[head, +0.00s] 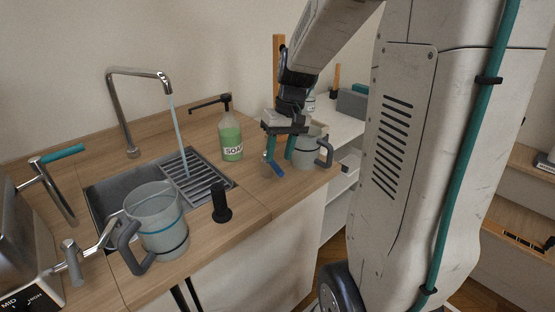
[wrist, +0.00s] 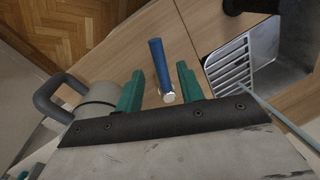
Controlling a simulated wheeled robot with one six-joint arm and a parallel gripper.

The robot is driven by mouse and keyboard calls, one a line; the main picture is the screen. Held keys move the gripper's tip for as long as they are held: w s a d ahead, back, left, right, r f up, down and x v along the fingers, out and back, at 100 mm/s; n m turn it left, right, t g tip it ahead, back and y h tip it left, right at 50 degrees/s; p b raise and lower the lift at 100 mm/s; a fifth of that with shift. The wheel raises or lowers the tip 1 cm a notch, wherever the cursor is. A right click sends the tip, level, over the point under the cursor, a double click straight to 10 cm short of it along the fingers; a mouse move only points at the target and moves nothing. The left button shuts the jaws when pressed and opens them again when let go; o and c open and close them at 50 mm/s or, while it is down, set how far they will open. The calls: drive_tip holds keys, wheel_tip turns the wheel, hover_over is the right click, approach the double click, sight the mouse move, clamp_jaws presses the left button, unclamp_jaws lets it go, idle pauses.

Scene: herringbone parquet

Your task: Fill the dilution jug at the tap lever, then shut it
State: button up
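The tap (head: 137,100) is chrome, and water runs from its spout down to the slatted rack in the sink. The blue tap lever (head: 277,169) stands out at the counter's front right. My gripper (head: 279,151) is over it; the wrist view shows the lever (wrist: 159,62) between the open green fingers, with gaps on both sides. A clear jug (head: 160,222) with a teal band and grey handle stands at the sink's front, clear of the stream. A second grey-handled jug (head: 308,151) stands right of my gripper, partly hidden. I cannot tell which is the dilution jug.
A green soap bottle (head: 231,138) stands behind the sink (head: 103,197). A black upright object (head: 221,203) is at the sink's front edge. A metal machine (head: 22,250) with a teal-handled lever is at left. Bare counter lies around the blue lever.

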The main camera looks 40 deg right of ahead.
drive_tip(key=shift+a+f, duration=0.15)
drive_tip(key=shift+f, duration=0.55)
drive_tip(key=shift+a+f, duration=0.15)
drive_tip(key=shift+f, duration=0.55)
clamp_jaws()
drive_tip(key=shift+d+n+g, duration=0.2)
drive_tip(key=shift+d+n, duration=0.35)
drive_tip(key=shift+n, duration=0.4)
drive_tip(key=shift+d+n+g, duration=0.2)
drive_tip(key=shift+d+n, duration=0.3)
drive_tip(key=shift+n, duration=0.45)
unclamp_jaws()
